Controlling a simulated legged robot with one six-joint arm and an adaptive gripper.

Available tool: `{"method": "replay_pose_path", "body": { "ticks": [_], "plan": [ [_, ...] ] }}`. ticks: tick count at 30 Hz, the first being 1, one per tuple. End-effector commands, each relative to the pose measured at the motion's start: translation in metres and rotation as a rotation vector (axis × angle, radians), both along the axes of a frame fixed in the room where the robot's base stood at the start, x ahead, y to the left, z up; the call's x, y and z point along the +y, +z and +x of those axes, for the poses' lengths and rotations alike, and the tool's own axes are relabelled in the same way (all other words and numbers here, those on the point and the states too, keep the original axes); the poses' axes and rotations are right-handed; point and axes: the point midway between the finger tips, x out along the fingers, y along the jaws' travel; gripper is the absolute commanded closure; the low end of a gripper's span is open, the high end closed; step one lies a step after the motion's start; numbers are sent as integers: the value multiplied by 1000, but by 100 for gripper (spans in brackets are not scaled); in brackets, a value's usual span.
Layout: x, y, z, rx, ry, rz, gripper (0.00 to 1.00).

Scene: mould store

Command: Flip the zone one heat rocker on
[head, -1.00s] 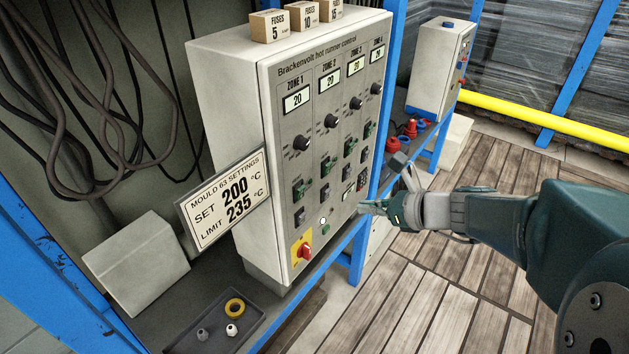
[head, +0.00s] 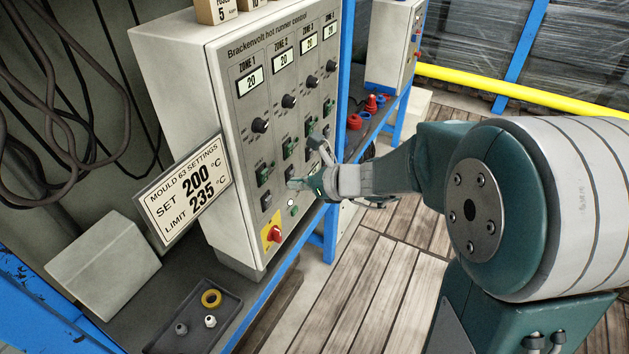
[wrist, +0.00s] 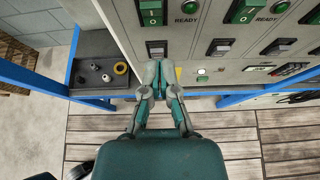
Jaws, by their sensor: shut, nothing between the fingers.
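The grey control cabinet (head: 222,110) has zone columns, each with a display, a knob and rockers. In the zone one column, under the display (head: 250,81) reading 20, are a green rocker (head: 264,174) and a dark rocker (head: 266,200) below it. They also show in the wrist view, the green one (wrist: 152,11) above the dark one (wrist: 157,46). Their labels are too small to read, so I cannot tell which is for heat. My gripper (head: 293,184) is shut and empty in front of the lower panel. In the wrist view my gripper (wrist: 161,65) points just below the dark rocker.
A red rotary switch on a yellow plate (head: 271,236) sits low on the panel. A settings sign (head: 186,190) juts from the cabinet's left side. A tray (head: 226,322) with small parts lies on the bench.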

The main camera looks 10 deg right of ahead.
Motion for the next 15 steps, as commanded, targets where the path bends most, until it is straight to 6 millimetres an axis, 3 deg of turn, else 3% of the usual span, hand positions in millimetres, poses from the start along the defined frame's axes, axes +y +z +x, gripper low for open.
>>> {"method": "replay_pose_path", "body": {
  "ticks": [2, 6, 15],
  "plan": [
    [12, -8, 8, 3, 4, -1, 100],
    [28, 3, 21, -2, 3, -2, 100],
    [38, 7, 30, -1, 0, -1, 100]
  ]
}}
